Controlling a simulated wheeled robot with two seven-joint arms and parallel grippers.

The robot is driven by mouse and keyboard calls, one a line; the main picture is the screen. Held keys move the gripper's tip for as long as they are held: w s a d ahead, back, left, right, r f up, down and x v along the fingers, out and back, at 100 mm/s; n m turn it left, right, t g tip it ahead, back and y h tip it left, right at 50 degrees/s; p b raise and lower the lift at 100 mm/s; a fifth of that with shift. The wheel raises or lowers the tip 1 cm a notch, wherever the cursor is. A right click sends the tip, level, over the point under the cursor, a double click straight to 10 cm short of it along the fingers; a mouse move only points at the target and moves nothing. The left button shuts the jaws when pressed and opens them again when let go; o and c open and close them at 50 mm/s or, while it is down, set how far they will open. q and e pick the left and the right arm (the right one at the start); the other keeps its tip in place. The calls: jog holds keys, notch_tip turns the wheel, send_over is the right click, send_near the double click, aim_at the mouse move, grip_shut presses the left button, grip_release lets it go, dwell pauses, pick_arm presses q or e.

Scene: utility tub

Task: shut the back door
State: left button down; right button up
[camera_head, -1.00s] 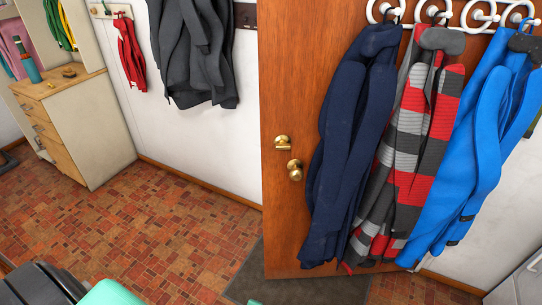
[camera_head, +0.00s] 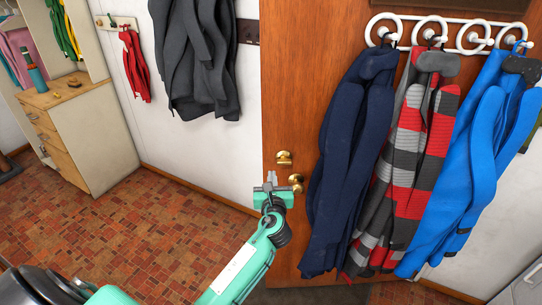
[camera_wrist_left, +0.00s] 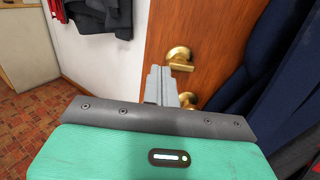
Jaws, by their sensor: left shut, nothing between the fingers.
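The back door (camera_head: 315,95) is a brown wooden panel standing in the middle of the head view, with coats on its face. It has two brass fittings on its left side, an upper knob (camera_head: 284,158) and a lower knob (camera_head: 296,180). In the left wrist view the upper fitting (camera_wrist_left: 178,56) shows beyond the fingers, and the lower one (camera_wrist_left: 189,100) is partly behind them. My left gripper (camera_head: 271,178) is shut and empty, just left of the lower knob near the door's left edge. I cannot tell whether it touches the door. My right gripper is not in view.
Navy (camera_head: 350,165), striped (camera_head: 408,165) and blue (camera_head: 475,160) coats hang from a white hook rack (camera_head: 450,28) on the door. A grey coat (camera_head: 195,60) hangs on the white wall. A wooden cabinet (camera_head: 80,135) stands at left. The tiled floor (camera_head: 135,220) between is clear.

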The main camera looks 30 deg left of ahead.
aim_at(271, 151)
pick_arm(q)
jog(key=p+x, duration=0.2)
jog(key=x, duration=0.9)
